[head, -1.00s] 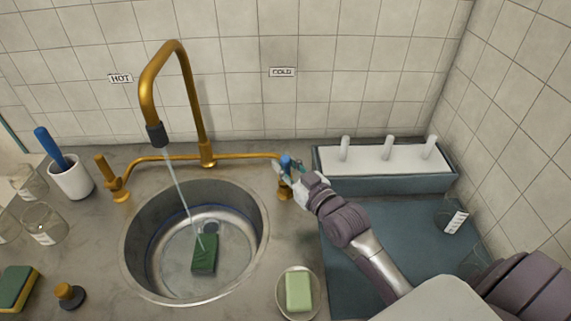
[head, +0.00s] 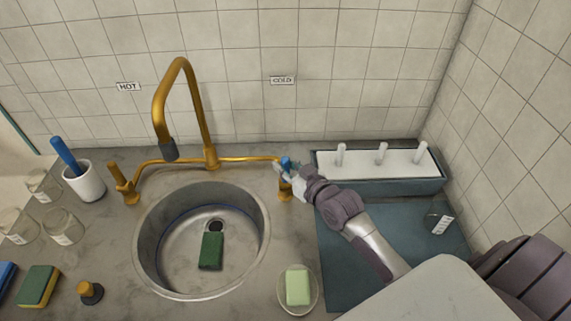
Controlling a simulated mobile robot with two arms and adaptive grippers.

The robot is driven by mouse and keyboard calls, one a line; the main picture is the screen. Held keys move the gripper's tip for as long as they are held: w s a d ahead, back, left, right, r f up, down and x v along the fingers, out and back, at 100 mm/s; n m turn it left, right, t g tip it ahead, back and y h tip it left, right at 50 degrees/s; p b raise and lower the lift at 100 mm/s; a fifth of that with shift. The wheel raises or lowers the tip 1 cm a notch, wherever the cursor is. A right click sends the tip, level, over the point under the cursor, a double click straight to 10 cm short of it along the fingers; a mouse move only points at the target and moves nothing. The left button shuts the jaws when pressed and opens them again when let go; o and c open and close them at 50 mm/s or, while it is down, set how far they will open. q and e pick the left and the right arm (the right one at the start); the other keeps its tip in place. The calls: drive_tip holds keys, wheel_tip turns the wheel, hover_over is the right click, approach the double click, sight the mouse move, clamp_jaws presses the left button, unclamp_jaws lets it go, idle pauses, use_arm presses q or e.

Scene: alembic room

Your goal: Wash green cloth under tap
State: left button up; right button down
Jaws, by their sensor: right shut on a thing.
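The green cloth (head: 211,251) lies folded on the bottom of the round steel sink (head: 160,275), just below the drain hole. The brass tap (head: 162,95) arches over the sink, and no water runs from its dark spout (head: 168,150). My right gripper (head: 285,170) is shut on the blue-topped cold tap handle (head: 286,163), under the COLD sign. The fingers partly hide the handle. The hot tap handle (head: 125,184) stands on the left and is free. My left gripper is not in view.
A soap bar (head: 298,287) on a dish sits right of the sink. A plug (head: 90,292), a green-yellow sponge (head: 38,286), glass jars (head: 62,226) and a white cup (head: 86,182) with a blue-handled tool stand left. A rack with white pegs (head: 380,170) stands back right.

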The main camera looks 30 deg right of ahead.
drive_tip(key=c, duration=0.9)
unclamp_jaws()
drive_tip(key=shift+w, duration=0.1)
drive_tip(key=shift+c, duration=0.2)
drive_tip(key=v, duration=1.2)
drive_tip(key=shift+f, duration=0.1)
